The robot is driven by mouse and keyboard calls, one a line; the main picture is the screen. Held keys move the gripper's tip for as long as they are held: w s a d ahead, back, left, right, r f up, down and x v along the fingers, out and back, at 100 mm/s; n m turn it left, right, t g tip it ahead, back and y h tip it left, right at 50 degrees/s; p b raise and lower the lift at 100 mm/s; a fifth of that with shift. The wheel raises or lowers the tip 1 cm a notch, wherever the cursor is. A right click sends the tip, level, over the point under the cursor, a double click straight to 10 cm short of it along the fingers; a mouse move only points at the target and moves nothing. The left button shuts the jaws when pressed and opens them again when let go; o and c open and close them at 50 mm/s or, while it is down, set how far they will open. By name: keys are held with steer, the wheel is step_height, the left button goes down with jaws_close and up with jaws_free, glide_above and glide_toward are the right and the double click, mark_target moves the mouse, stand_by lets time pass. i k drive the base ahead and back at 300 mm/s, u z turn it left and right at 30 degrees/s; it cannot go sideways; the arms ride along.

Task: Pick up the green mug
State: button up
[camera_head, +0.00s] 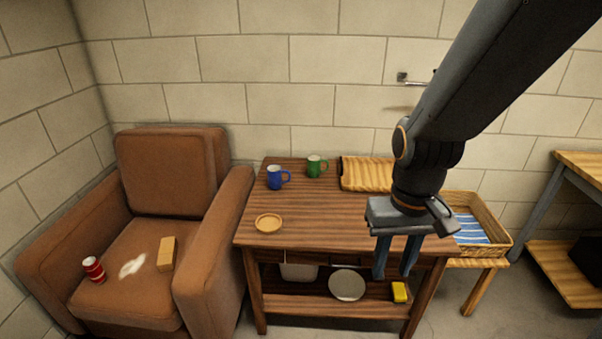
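The green mug (314,167) stands upright near the back of the brown wooden table (330,222), with its handle to the right. A blue mug (274,178) stands just left of it and a little nearer to me. My gripper (396,262) points down near the table's front right corner, well to the right of the green mug and nearer to me. Its two fingers are apart with nothing seen between them.
A small tan dish (268,223) lies at the table's front left. A wooden board (367,174) lies right of the green mug. A brown armchair (168,170) stands at left, a wicker basket (497,243) at right. The middle of the tabletop is clear.

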mark_target(318, 166)
steer(key=u, duration=0.15)
steer(key=i, duration=1)
